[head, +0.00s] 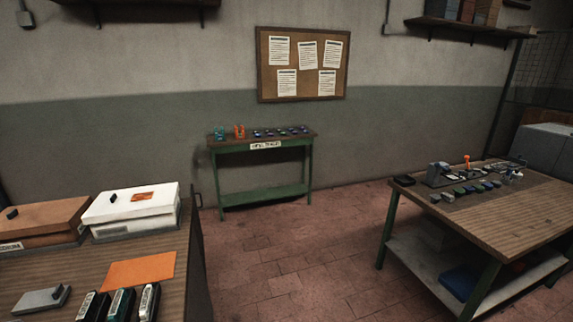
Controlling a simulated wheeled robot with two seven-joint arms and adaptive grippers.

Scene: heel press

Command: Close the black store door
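A dark upright panel (198,262) stands along the right edge of the wooden bench at the left, with a small dark handle-like part near its top. It may be the black store door, seen nearly edge-on; I cannot tell for sure, nor how far open it is. Its lower part runs out of the picture. Neither of my grippers shows in the head view.
The left bench holds a white box (132,207), a brown box (42,220), an orange sheet (137,270) and several small dark blocks. A green table (262,195) stands at the wall. A workbench (500,222) stands right. Red tiled floor (290,255) between is clear.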

